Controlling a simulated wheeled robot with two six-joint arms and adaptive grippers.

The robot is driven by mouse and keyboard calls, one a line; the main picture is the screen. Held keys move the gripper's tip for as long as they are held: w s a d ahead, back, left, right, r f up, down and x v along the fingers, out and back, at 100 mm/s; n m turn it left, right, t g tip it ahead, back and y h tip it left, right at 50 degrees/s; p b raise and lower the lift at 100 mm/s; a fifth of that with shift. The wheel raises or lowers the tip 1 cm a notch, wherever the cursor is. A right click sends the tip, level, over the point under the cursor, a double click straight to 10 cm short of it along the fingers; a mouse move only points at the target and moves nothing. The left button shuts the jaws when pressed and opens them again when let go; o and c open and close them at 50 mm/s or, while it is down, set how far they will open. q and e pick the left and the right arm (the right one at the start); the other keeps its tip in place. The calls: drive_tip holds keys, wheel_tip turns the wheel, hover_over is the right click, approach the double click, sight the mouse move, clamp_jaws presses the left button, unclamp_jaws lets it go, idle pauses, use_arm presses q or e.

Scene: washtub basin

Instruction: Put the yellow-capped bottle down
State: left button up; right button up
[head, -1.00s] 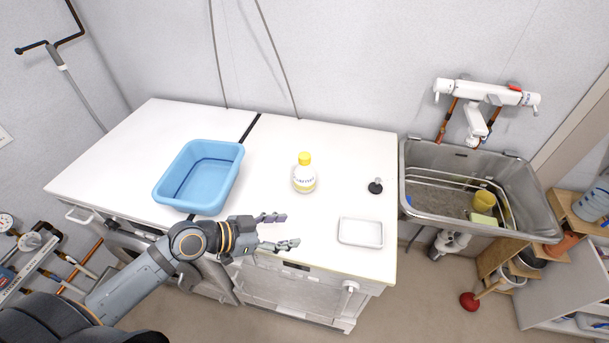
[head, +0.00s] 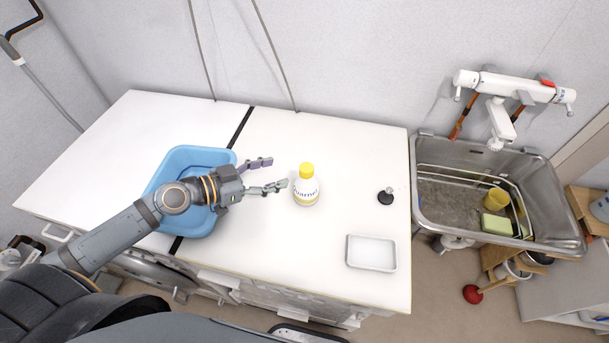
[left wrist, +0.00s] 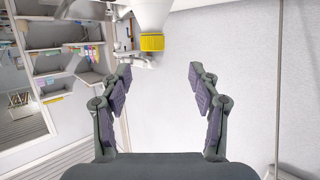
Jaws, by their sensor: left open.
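The yellow-capped bottle (head: 306,187) stands upright on the white counter (head: 330,140), with a white body and a printed label. My left gripper (head: 273,173) is open and empty, just left of the bottle, with its fingers pointing toward it. A small gap shows between the fingertips and the bottle. In the left wrist view the bottle's yellow cap (left wrist: 152,42) appears upside down at the top, beyond the open fingers (left wrist: 160,78). My right gripper is not in view.
A blue basin (head: 178,160) sits under my left arm, partly hidden by it. A white tray (head: 371,239) lies front right, and a small black-based object (head: 386,197) stands right of the bottle. A metal sink (head: 430,222) is further right. The counter behind the bottle is clear.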

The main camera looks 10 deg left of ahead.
sight(307, 171)
use_arm(q)
drive_tip(key=b+x, duration=0.2)
drive_tip(key=x, duration=0.1)
drive_tip(key=b+x, duration=0.2)
drive_tip(key=x, duration=0.1)
drive_tip(key=s+f+b+x, duration=0.1)
drive_tip(key=b+x, duration=0.1)
drive_tip(key=x, duration=0.1)
drive_tip(key=shift+w+d+f+b, duration=0.2)
drive_tip(key=shift+d+b, duration=0.2)
drive_tip(key=shift+d, duration=0.1)
drive_tip(key=shift+w+d+f, duration=0.1)
drive_tip(key=shift+w+d, duration=0.1)
drive_tip(key=shift+d, duration=0.05)
drive_tip(key=shift+a, duration=0.1)
clamp_jaws()
